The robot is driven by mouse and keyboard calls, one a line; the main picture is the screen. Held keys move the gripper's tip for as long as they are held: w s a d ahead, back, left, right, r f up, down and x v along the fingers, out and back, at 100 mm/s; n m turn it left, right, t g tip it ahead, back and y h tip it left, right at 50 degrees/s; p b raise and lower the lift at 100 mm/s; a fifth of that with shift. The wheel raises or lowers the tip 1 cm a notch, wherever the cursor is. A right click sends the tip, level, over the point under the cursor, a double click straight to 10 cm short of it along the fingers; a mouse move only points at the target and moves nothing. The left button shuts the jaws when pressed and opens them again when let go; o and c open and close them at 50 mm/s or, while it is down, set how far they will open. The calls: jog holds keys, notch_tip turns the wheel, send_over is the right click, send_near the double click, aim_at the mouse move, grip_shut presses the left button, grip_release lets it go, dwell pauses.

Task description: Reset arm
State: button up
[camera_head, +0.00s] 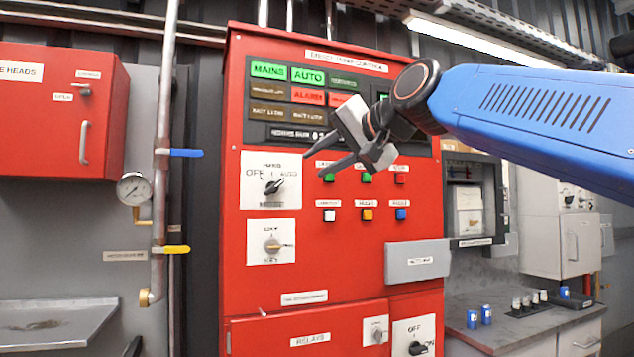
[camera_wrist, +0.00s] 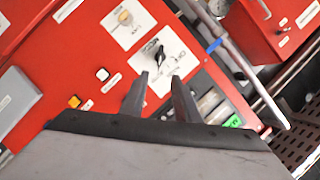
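My blue arm (camera_head: 535,115) reaches in from the right in the head view. My gripper (camera_head: 315,162) is in front of the red pump control panel (camera_head: 345,265), to the right of the HAND/OFF/AUTO selector switch (camera_head: 273,186). Its two dark fingers point left and are apart, with nothing seen between them. In the wrist view my gripper (camera_wrist: 156,95) is also open and empty. The black selector knob (camera_wrist: 159,56) shows beyond the fingertips there. I cannot tell the exact gap between fingers and panel.
A red cabinet (camera_head: 60,110) hangs at the left beside a vertical pipe with a gauge (camera_head: 133,189) and blue and yellow valve levers. A grey box (camera_head: 417,261) juts from the panel. A worktop (camera_head: 500,320) with small blue cans stands at the right.

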jog(key=s+d+f+n+g+h, duration=0.1)
jog(key=s+d+f, duration=0.6)
jog(key=f, duration=1.2)
jog(key=s+d+f+n+g+h, duration=0.1)
jog(key=s+d+f+g+h, duration=0.3)
jog(key=f, duration=1.6)
jog(key=s+d+f+n+g+h, duration=0.1)
jog(key=s+d+f+g+h, duration=0.1)
jog(key=s+d+f, duration=0.9)
jog(key=s+f+h, duration=0.1)
jog(key=s+f, duration=0.3)
jog(key=f, duration=0.4)
jog(key=shift+s+d+f+n+g, duration=0.15)
jog(key=shift+s+f+n+g, duration=0.1)
jog(key=shift+f+n+g, duration=0.15)
jog(key=shift+c, duration=0.6)
